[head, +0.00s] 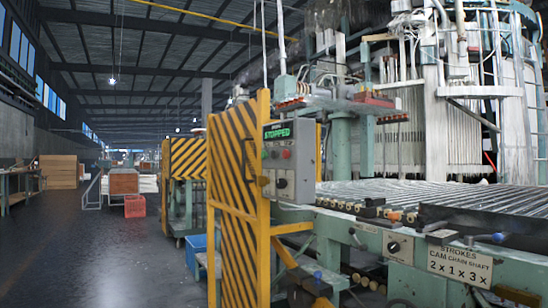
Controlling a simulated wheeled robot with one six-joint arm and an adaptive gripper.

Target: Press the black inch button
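A grey control box (300,160) is mounted on the striped yellow-and-black post, near the middle of the head view. Its display (278,131) reads STOPPED in green letters. A dark round knob (281,183) sits on a pale plate lower on the box. My gripper is not in view.
A striped yellow-and-black guard panel (238,205) stands left of the box. A green machine with a roller bed (430,196) fills the right. A red crate (135,206) and a blue crate (197,243) are on the left. The dark floor (110,255) at left is open.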

